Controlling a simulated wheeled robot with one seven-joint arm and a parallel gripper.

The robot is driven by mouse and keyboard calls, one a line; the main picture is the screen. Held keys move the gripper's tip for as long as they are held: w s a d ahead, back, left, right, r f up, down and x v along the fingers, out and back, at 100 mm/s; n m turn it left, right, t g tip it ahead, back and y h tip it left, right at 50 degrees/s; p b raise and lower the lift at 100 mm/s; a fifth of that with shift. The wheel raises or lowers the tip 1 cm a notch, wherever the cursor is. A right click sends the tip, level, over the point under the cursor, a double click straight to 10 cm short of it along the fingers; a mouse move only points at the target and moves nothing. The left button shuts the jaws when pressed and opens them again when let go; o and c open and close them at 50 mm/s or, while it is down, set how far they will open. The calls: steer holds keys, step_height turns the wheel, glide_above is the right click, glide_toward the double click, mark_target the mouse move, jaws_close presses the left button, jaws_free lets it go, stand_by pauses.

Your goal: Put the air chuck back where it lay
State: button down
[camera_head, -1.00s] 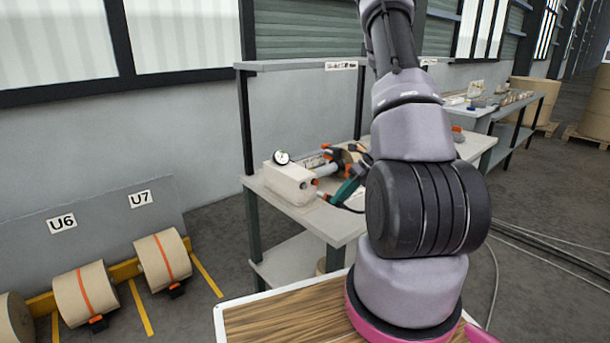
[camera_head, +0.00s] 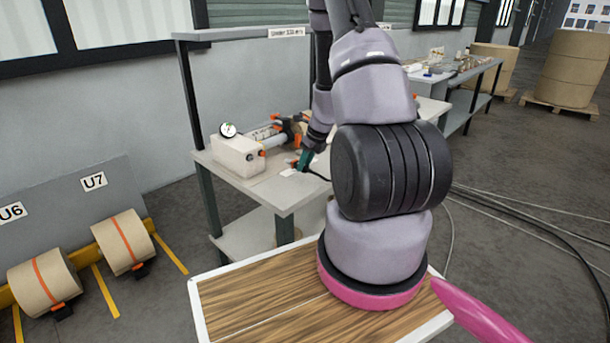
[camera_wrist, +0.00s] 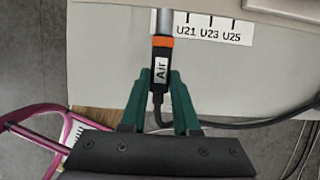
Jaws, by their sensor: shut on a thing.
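The air chuck (camera_wrist: 160,66) is in the wrist view, with a black body marked "Air", an orange collar and a grey metal stem pointing up the picture. My gripper (camera_wrist: 160,84) has its green fingers on both sides of the black body, shut on it. The chuck's black hose bends below the fingers and runs off to the right. In the head view my gripper (camera_head: 304,160) is low at the front part of the grey bench (camera_head: 262,192). The chuck is too small to make out there, and I cannot tell whether it touches the bench top.
A white card (camera_wrist: 212,27) marked U21, U23, U25 lies beside the chuck's stem. A white box with a dial gauge (camera_head: 238,153) stands left of my gripper. Orange-ended items (camera_head: 290,128) lie behind it. A shelf (camera_head: 240,34) spans above the bench.

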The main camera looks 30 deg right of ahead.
steer(key=shift+f, duration=2.1)
steer(key=shift+f, duration=0.1)
steer(key=c, duration=0.7)
jaws_free()
steer(key=shift+o, duration=0.2)
steer(key=v, duration=1.2)
step_height(320, 180, up, 11)
steer(key=n+t+y, duration=0.1)
steer(key=n, duration=0.5)
glide_above(306, 172)
steer(key=s+a, duration=0.2)
steer(key=a, duration=0.3)
steer(key=s+a+r+n+y, duration=0.1)
steer(key=s+a+r+n, duration=0.25)
steer(key=r, duration=0.25)
steer(key=s+a+r+n, duration=0.2)
steer(key=a+r+n, duration=0.2)
steer(key=r+n, duration=0.15)
steer(key=s+a+r+n+t, duration=0.1)
steer(key=s+a+r+n, duration=0.1)
steer(key=s+r+n, duration=0.3)
steer(key=s+a+r+n+h, duration=0.1)
steer(key=s+r+n, duration=0.4)
steer(key=s+n, duration=0.3)
steer(key=shift+s+a+r+t+h, duration=0.3)
steer(key=shift+s+a+r+t, duration=0.1)
steer(key=shift+s, duration=0.75)
